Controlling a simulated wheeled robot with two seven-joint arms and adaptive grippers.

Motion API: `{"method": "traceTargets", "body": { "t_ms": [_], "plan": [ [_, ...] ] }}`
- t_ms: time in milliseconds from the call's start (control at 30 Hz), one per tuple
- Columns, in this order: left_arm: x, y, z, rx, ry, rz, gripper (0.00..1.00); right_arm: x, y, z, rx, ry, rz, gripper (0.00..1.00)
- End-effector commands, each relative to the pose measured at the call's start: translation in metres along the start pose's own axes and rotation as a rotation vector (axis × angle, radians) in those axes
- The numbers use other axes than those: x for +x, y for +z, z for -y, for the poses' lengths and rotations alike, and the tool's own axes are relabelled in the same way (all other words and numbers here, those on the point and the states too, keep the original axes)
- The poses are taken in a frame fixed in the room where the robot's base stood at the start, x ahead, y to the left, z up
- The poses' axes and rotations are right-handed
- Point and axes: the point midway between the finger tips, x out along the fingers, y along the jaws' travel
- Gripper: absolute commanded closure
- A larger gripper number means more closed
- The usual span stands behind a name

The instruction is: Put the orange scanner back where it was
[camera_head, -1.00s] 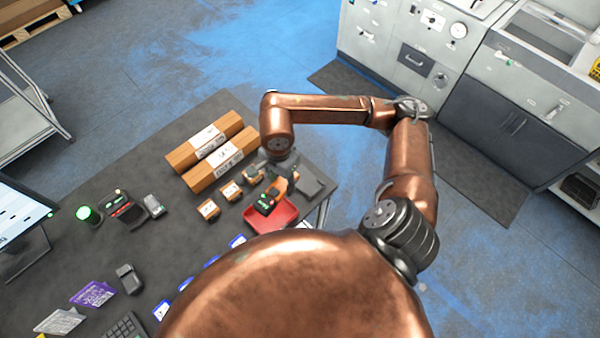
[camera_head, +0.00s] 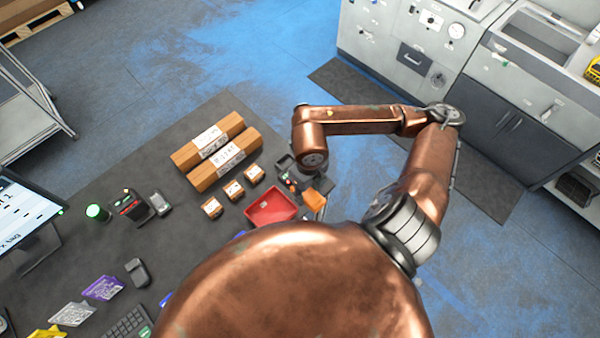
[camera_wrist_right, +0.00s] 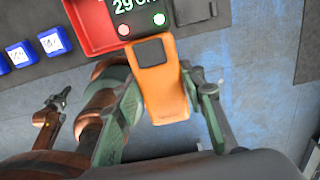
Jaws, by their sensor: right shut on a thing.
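The orange scanner (camera_wrist_right: 160,90) is between the two green fingers of my right gripper (camera_wrist_right: 163,100) in the right wrist view. The gripper is shut on it. My right gripper (camera_head: 300,180) is small and partly hidden there. A small dark arm end (camera_wrist_right: 62,98), perhaps my left gripper, shows at the left of the wrist view; its jaws are unclear.
Small cardboard boxes (camera_head: 234,190) and two long cartons (camera_head: 225,161) lie left of the arm. Blue boxes (camera_wrist_right: 53,42) sit near the tray in the wrist view. A monitor (camera_head: 22,212) and a dark handheld device (camera_head: 137,271) are on the left of the table.

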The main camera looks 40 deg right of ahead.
Motion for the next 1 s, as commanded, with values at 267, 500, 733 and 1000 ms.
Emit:
{"method": "traceTargets", "body": {
  "t_ms": [267,500,733,1000],
  "plan": [
    [-0.017,-0.003,0.0,0.0,0.0,-0.002,1.0,0.02,0.038,0.035,0.023,-0.002,-0.002,0.95],
    [-0.031,-0.005,0.001,-0.001,0.0,-0.003,1.0,0.053,0.076,0.067,0.019,0.001,-0.003,0.95],
    [-0.038,-0.006,0.001,-0.001,0.0,-0.003,1.0,0.086,0.096,0.085,0.015,0.0,0.0,0.95],
    [-0.048,-0.007,0.001,-0.001,0.0,-0.004,1.0,0.108,0.102,0.09,0.015,0.002,-0.003,0.95]
  ]
}}
